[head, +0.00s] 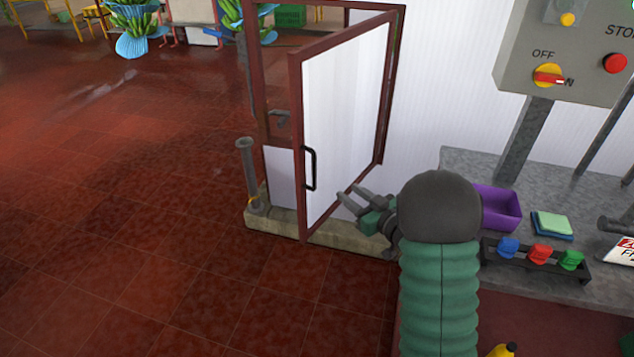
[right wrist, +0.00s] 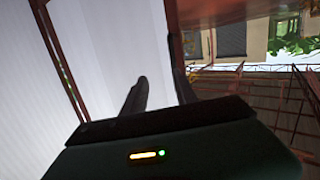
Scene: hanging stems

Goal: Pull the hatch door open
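The hatch door (head: 345,110) is a white panel in a red-brown frame. It stands ajar, its handle edge swung out from the frame toward me. A black bar handle (head: 309,168) sits on its left edge. My right gripper (head: 352,200) is in front of the door's lower part, right of and below the handle and apart from it. Its two fingers are spread with nothing between them. In the right wrist view, the fingers (right wrist: 158,92) show against the pale panel and its red-brown edge. My left gripper is not in view.
A low stone sill (head: 345,234) runs under the door, and a grey post (head: 247,172) stands left of it. At right, a grey table (head: 470,163) holds a purple bin (head: 498,207) and a rack of coloured clips (head: 538,258). A control box (head: 570,50) stands above. Tiled floor is clear at left.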

